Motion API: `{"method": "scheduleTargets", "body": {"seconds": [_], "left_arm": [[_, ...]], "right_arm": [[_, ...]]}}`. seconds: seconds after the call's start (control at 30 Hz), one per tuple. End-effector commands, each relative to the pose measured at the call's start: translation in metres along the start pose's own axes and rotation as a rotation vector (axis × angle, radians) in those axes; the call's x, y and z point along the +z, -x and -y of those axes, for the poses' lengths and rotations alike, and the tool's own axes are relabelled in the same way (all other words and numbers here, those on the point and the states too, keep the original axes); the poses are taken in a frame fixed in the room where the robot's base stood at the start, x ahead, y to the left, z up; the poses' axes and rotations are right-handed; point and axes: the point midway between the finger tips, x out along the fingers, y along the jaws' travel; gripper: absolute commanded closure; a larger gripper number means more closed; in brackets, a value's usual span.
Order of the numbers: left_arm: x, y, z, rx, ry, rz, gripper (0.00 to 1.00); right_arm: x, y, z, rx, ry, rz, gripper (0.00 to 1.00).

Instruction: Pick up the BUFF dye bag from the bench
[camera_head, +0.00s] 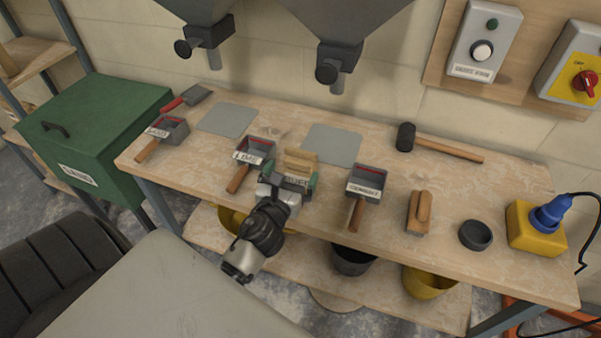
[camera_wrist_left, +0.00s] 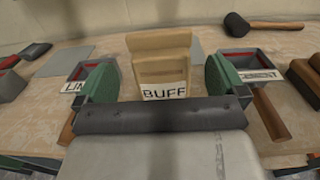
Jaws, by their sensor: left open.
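The BUFF dye bag (camera_wrist_left: 160,62) is a tan bag with a white BUFF label, upright on the wooden bench (camera_head: 450,185). In the head view the bag (camera_head: 299,162) stands between the LIME scoop and the CEMENT scoop. My left gripper (camera_head: 289,183) is open at the bag's front side. In the left wrist view its two green-padded fingers (camera_wrist_left: 160,85) stand to the left and right of the bag, with a visible gap on each side. The bag's lower part is partly hidden by the gripper. My right gripper is not in view.
A LIME scoop (camera_head: 253,152) stands close left and a CEMENT scoop (camera_head: 366,184) close right. A mallet (camera_head: 406,137), a wooden float (camera_head: 419,212), a dark bowl (camera_head: 475,235) and a yellow box (camera_head: 531,232) lie further right. Grey hoppers (camera_head: 335,18) hang above the bench's back.

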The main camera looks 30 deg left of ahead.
Motion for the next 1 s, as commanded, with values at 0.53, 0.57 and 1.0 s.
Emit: {"method": "scheduleTargets", "body": {"seconds": [0.53,0.57,1.0], "left_arm": [[-0.003,-0.062,0.000,0.001,0.005,0.000,0.00],[-0.003,-0.063,0.000,0.001,0.005,-0.001,0.00],[-0.004,-0.065,0.000,0.001,0.005,-0.002,0.28]], "right_arm": [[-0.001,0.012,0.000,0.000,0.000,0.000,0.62],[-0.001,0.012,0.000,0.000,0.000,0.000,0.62],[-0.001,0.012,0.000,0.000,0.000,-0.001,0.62]]}}
